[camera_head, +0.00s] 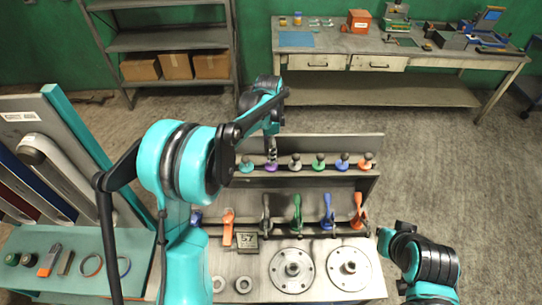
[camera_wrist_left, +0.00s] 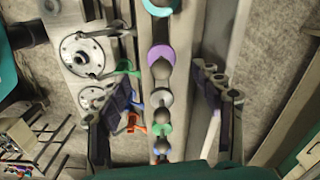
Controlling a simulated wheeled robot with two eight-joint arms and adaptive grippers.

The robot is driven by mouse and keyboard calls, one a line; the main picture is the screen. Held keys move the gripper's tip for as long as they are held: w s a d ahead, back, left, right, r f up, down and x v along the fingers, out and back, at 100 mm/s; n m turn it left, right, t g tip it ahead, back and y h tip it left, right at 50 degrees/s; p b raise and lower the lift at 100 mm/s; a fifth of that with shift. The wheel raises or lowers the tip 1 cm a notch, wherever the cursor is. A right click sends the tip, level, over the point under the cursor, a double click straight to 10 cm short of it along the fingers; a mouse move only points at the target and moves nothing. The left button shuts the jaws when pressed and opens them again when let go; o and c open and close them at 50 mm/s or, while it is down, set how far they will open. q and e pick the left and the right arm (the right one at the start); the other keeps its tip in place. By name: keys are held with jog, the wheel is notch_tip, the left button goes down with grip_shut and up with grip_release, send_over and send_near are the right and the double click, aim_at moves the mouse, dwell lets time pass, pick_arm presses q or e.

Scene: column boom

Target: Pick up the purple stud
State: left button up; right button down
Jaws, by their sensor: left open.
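The purple stud (camera_head: 271,168) stands in a row of studs on the upper shelf of the rack, between a teal stud (camera_head: 246,165) and a grey stud (camera_head: 295,162). My left gripper (camera_head: 271,150) is right above it, with its fingers small and partly hidden in the head view. In the left wrist view the purple stud (camera_wrist_left: 160,54) shows its round purple base and dark knob between the two spread fingers of my open left gripper (camera_wrist_left: 165,82). I cannot tell whether either finger touches it. My right gripper does not show; only part of my right arm is at the lower right.
Green (camera_head: 319,161), blue (camera_head: 342,161) and orange (camera_head: 365,160) studs continue the row to the right. Coloured clamps (camera_head: 297,212) hang below the shelf, above metal flanges (camera_head: 292,270). A workbench (camera_head: 400,55) stands at the back, with open floor before it.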

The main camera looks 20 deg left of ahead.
pick_arm(q)
jog(key=f, duration=0.7)
jog(key=shift+w+d+f, duration=0.25)
jog(key=shift+d+f, duration=0.05)
jog(key=c, duration=1.3)
